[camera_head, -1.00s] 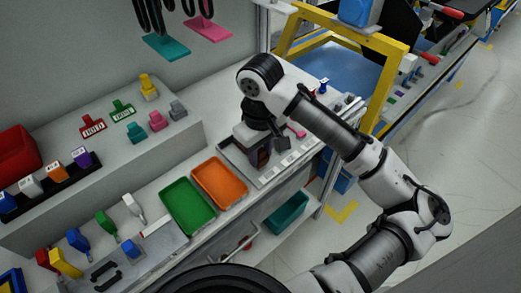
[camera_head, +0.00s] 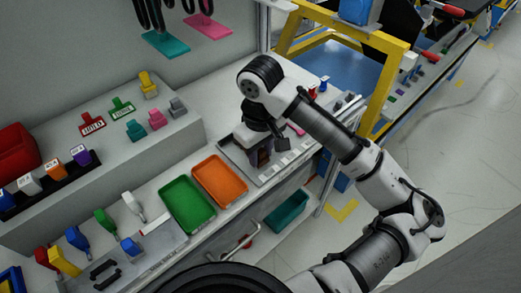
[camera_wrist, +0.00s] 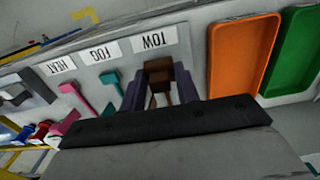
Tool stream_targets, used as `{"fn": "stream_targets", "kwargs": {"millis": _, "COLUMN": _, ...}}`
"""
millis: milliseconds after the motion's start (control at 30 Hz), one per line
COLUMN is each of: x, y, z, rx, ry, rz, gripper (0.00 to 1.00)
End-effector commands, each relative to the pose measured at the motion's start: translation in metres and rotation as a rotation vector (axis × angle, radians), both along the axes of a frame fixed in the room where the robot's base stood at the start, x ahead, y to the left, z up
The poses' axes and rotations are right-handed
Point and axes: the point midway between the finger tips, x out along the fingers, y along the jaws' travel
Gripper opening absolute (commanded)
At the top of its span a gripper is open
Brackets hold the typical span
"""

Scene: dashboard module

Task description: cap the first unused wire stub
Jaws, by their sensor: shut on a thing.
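In the wrist view, my gripper (camera_wrist: 160,92) has its two dark purple fingers closed around a small brown block (camera_wrist: 159,75). The block is just in front of the white TOW label (camera_wrist: 154,40) on the grey panel. Whether it touches the panel or a wire stub there is hidden. Beside it, near the FOG label (camera_wrist: 99,51), stands a teal piece (camera_wrist: 111,80), and near the HEAT label (camera_wrist: 62,65) a pink piece (camera_wrist: 70,91). In the head view, my gripper (camera_head: 260,158) is low over the panel, and the held block is too small to make out.
An orange tray (camera_head: 219,181) and a green tray (camera_head: 187,205) lie left of the panel. Several coloured handles stand at the lower left. Tagged pieces stand on the raised grey shelf (camera_head: 150,135). A yellow frame (camera_head: 395,48) rises beyond my arm.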

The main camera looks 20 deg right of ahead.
Motion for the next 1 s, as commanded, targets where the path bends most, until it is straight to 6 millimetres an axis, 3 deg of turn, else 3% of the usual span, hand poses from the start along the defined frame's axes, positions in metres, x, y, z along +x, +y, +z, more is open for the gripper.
{"fn": "stream_targets", "kwargs": {"millis": 300, "x": 0.0, "y": 0.0, "z": -0.009, "rx": 0.001, "ry": 0.0, "rz": 0.001, "gripper": 0.04}}
{"fn": "stream_targets", "kwargs": {"millis": 333, "x": 0.0, "y": 0.0, "z": -0.008, "rx": 0.0, "ry": 0.0, "rz": 0.0, "gripper": 0.35}}
{"fn": "stream_targets", "kwargs": {"millis": 500, "x": 0.0, "y": 0.0, "z": -0.008, "rx": 0.0, "ry": 0.0, "rz": 0.0, "gripper": 0.57}}
{"fn": "stream_targets", "kwargs": {"millis": 833, "x": 0.0, "y": 0.0, "z": -0.004, "rx": -0.001, "ry": 0.0, "rz": 0.0, "gripper": 0.57}}
{"fn": "stream_targets", "kwargs": {"millis": 1000, "x": 0.001, "y": -0.001, "z": 0.02, "rx": -0.005, "ry": -0.002, "rz": 0.0, "gripper": 0.57}}
